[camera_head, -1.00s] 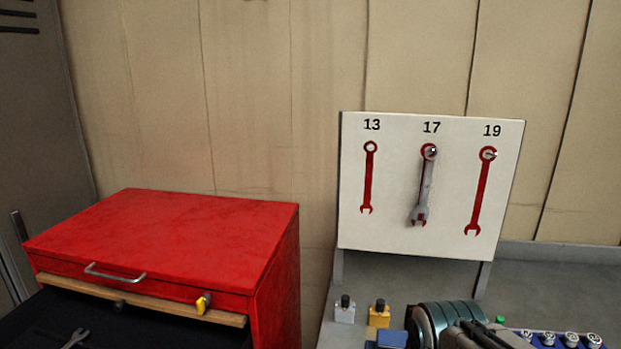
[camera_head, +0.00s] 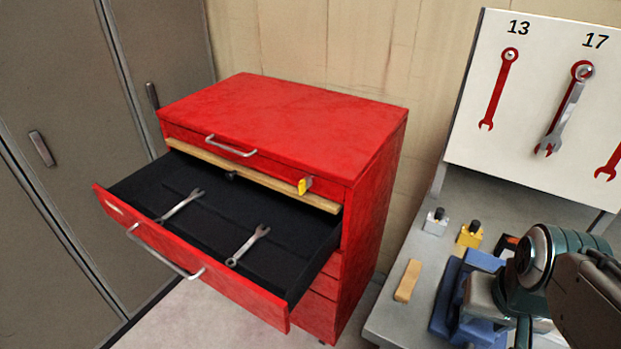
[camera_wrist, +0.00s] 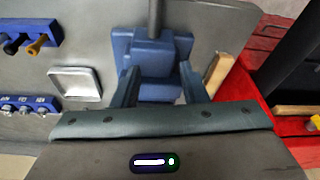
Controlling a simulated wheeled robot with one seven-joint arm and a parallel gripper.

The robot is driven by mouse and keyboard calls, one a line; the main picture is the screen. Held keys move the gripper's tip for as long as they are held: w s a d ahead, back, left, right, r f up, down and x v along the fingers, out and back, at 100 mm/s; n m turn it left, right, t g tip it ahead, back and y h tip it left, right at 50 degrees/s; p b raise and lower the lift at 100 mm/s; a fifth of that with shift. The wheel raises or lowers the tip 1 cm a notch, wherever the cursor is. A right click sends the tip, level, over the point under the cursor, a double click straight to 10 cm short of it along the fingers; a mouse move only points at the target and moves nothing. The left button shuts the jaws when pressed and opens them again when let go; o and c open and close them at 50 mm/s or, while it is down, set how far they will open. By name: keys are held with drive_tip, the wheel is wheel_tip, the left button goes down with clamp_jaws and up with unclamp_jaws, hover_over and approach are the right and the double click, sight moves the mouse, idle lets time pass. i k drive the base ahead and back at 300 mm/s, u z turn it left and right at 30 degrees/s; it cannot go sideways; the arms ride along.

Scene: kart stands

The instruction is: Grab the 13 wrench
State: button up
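Two silver wrenches lie in the open black-lined drawer (camera_head: 150,219) of the red cabinet: a left wrench (camera_head: 181,204) and a right wrench (camera_head: 248,245). No size marks are readable on them, so I cannot tell which is the 13. On the white board (camera_head: 490,140), the red outline under 13 (camera_head: 498,88) is bare, and a silver wrench (camera_head: 566,112) hangs under 17. My gripper (camera_wrist: 158,78) is open in the wrist view, its fingers apart above the bench, with a blue vise (camera_wrist: 150,50) beyond and between them. It is well right of the drawer.
The grey bench (camera_head: 400,318) holds a wooden block (camera_head: 407,281), small silver and yellow blocks (camera_head: 470,234) and the vise. The cabinet (camera_head: 280,115) stands left of it, a narrow gap between. Grey lockers (camera_head: 60,110) line the left. The air above the drawer is clear.

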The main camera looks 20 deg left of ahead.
sight(259, 233)
drive_tip(key=u, duration=1.6)
drive_tip(key=k, duration=0.5)
drive_tip(key=u, duration=1.05)
drive_tip(key=i, duration=2.4)
drive_tip(key=z, duration=2.5)
